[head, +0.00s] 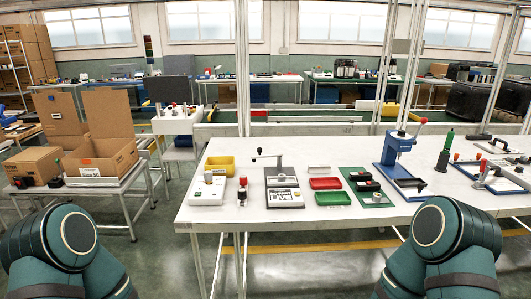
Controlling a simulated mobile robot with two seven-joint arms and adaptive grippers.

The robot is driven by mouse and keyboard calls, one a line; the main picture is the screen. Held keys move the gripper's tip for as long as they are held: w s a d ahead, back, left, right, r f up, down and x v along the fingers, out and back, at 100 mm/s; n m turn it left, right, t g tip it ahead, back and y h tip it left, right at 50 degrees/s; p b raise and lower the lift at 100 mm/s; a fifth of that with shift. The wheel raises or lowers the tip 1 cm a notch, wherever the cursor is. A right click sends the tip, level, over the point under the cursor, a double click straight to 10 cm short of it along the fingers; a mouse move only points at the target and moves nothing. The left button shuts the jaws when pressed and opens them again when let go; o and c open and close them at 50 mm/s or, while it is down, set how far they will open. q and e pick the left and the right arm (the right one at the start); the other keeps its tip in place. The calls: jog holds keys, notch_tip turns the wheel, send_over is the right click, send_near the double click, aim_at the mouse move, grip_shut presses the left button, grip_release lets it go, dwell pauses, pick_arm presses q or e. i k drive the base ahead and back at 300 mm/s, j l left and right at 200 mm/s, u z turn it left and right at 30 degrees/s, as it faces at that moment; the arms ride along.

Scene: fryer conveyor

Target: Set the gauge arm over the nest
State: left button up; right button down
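A fixture with a grey plate (283,178) stands on the white table. A post rises from its back, and a thin gauge arm (269,156) reaches left from the post top, ending in a dark knob (259,150). The arm's free end lies toward the plate's left side. A block with a dark top and a white label reading "LIVE" (286,198) sits at the plate's front; the nest itself is too small to make out clearly. Neither of my grippers is in view; only my dark green arm links show at the bottom left and right.
On the white table (330,217), a yellow bin (219,163) and white box (208,190) stand left of the fixture. Red (325,183) and green (333,198) trays lie right of it, then a blue press (396,150). Cardboard boxes (100,158) stand on a side table.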

aim_at(253, 157)
jog(key=i+l, duration=0.9)
jog(key=i, duration=0.15)
jog(key=u, duration=1.25)
